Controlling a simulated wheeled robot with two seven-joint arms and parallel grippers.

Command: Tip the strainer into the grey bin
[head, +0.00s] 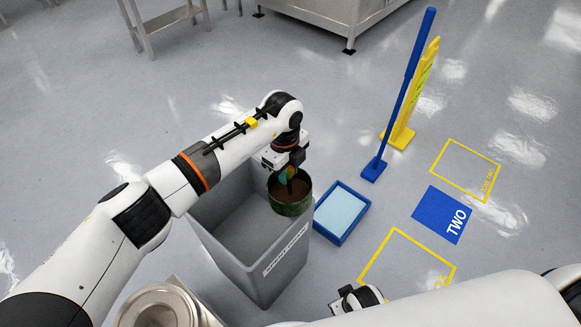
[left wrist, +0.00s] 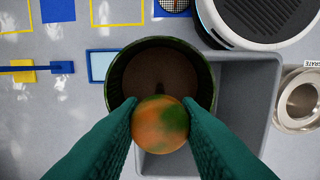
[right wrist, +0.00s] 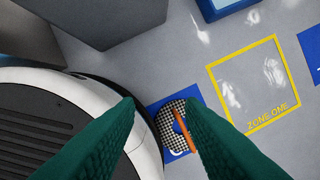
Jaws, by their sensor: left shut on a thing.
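The strainer (head: 290,196) is a dark green round pot with a brown inside. It hangs upright over the far right corner of the grey bin (head: 285,265). My left gripper (head: 288,176) is shut on its orange and green ball-shaped knob (left wrist: 162,124). In the left wrist view the strainer's rim (left wrist: 113,80) surrounds the brown inside, and the bin (left wrist: 248,100) lies below and to the right. The bin's visible inside looks empty. My right gripper (right wrist: 158,108) is open with nothing between its fingers, above the floor; my arm partly hides it in the head view.
A blue tray with a pale inside (head: 342,212) stands on the floor right of the bin. A blue pole (head: 405,95) and a yellow sign (head: 408,100) stand farther back. A metal vessel (head: 160,308) is at the front left. A checkered item (right wrist: 172,120) lies on a blue floor square.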

